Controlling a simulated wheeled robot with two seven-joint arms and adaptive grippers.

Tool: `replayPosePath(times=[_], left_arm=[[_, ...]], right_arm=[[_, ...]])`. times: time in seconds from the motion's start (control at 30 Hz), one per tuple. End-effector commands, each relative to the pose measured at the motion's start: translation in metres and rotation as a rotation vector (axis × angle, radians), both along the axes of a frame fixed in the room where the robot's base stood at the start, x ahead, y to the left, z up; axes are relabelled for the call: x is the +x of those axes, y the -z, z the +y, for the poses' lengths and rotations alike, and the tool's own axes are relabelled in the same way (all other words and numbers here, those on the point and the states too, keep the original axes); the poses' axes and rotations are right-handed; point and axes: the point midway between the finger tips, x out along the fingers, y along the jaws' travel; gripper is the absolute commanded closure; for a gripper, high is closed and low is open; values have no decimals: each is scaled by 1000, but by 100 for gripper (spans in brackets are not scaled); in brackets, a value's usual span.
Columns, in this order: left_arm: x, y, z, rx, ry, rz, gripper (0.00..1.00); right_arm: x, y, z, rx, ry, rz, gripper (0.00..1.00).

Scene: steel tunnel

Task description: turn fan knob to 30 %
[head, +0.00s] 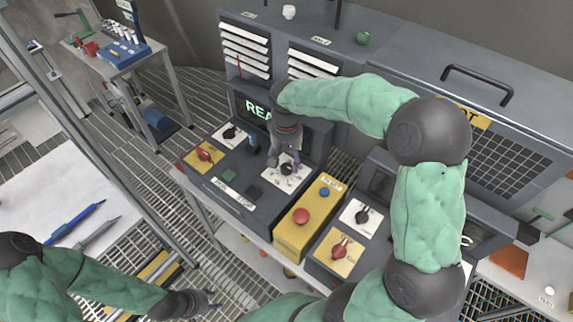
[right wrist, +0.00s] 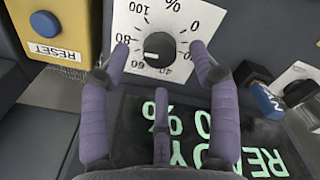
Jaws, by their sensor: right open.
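The fan knob (right wrist: 160,48) is black and round on a white percent dial plate (right wrist: 150,20), marked from 0 to 100. In the right wrist view its white mark points toward the lower left, near 60. In the head view the knob (head: 288,169) sits on the dark console. My right gripper (head: 281,158) is open above it, its purple fingers (right wrist: 160,55) spread on either side of the knob; I cannot tell whether they touch it. My left gripper (head: 208,302) is low in the head view, away from the console; its jaws are too small to read.
The screen (right wrist: 190,135) shows green READY and a percent reading, partly hidden by my fingers. A yellow box (head: 285,234) with a red button (head: 301,216) and blue button stands beside the dial. Other knobs include a black one (head: 231,133) and a red one (head: 342,247).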

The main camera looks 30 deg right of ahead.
Motion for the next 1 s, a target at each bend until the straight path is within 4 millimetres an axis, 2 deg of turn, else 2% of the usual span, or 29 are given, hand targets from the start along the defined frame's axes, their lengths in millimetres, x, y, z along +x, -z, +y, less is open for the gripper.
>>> replayPosePath(times=[0.03, 0.2, 0.57, 0.6, 0.73, 0.8, 1.0], left_arm=[[0, 1, 0, 0, 0, 0, 60], [0, 3, 0, 0, 0, 0, 60], [0, 3, 0, 0, 0, 0, 60], [0, 3, 0, 0, 0, 0, 60], [0, 3, 0, 0, 0, 0, 60], [0, 3, 0, 0, 0, 0, 60], [0, 2, 0, 0, 0, 0, 60]], right_arm=[[-1, 8, 0, 0, 0, 3, 39], [0, 23, 0, 1, 1, 2, 39], [0, 28, 0, 0, 1, 0, 39], [0, 27, 0, 0, 1, 1, 44], [0, 27, 0, 0, 1, 0, 81], [0, 27, 0, 0, 1, 0, 95], [0, 27, 0, 0, -15, 1, 95]])
